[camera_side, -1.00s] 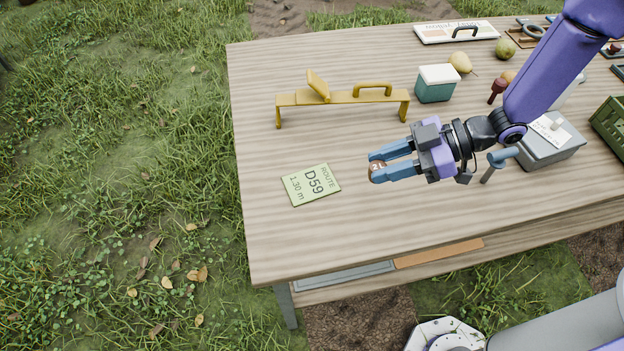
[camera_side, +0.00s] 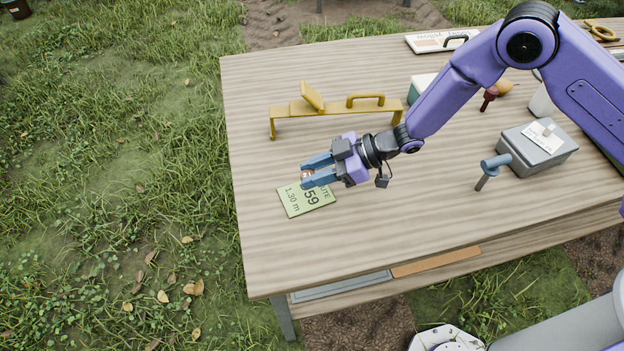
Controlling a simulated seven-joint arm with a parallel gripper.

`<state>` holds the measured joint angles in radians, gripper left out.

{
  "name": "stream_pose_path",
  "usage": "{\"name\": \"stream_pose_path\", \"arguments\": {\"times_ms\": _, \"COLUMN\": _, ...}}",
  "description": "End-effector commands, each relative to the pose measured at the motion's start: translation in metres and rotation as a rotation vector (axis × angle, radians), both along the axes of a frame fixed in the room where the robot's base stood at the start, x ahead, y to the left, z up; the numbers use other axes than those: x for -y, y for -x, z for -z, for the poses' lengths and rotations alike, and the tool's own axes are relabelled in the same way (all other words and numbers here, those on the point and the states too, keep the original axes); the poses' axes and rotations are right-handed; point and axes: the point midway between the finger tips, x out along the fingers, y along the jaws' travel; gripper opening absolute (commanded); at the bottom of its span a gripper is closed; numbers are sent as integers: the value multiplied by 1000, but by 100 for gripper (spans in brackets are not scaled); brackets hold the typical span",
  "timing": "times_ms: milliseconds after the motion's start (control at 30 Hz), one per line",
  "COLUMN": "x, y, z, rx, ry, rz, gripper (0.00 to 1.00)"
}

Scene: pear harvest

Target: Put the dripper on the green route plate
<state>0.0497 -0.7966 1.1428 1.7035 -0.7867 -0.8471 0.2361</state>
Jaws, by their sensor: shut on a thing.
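The green route plate (camera_side: 292,204) lies flat on the left part of the wooden table, its lettering partly covered by my gripper. My gripper (camera_side: 305,171) has its blue fingers shut on a small brown thing with a pale label, which I take to be the dripper (camera_side: 306,175). Only a little of it shows between the fingers. The gripper is at the plate's upper edge in the picture and seems to be above it. I cannot tell the exact height or whether the dripper touches the plate.
A yellow stand with a handle (camera_side: 292,111) is just behind my gripper. A blue-topped peg (camera_side: 494,164) and a grey box (camera_side: 537,150) stand to the right. A teal box (camera_side: 418,86) is partly behind my arm. The table front (camera_side: 330,240) is clear.

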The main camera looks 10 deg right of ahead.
Motion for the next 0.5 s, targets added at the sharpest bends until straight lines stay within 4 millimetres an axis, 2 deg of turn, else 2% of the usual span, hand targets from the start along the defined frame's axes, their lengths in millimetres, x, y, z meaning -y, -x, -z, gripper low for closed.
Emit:
{"name": "stream_pose_path", "arguments": {"times_ms": 167, "x": -5, "y": -6, "z": 11, "rx": 0, "ry": 1, "rz": 2, "gripper": 4}}
{"name": "stream_pose_path", "arguments": {"times_ms": 333, "x": -4, "y": -5, "z": 33, "rx": -3, "ry": 1, "rz": 1, "gripper": 4}}
{"name": "stream_pose_path", "arguments": {"times_ms": 500, "x": -4, "y": -5, "z": 39, "rx": 0, "ry": 0, "rz": 1, "gripper": 4}}
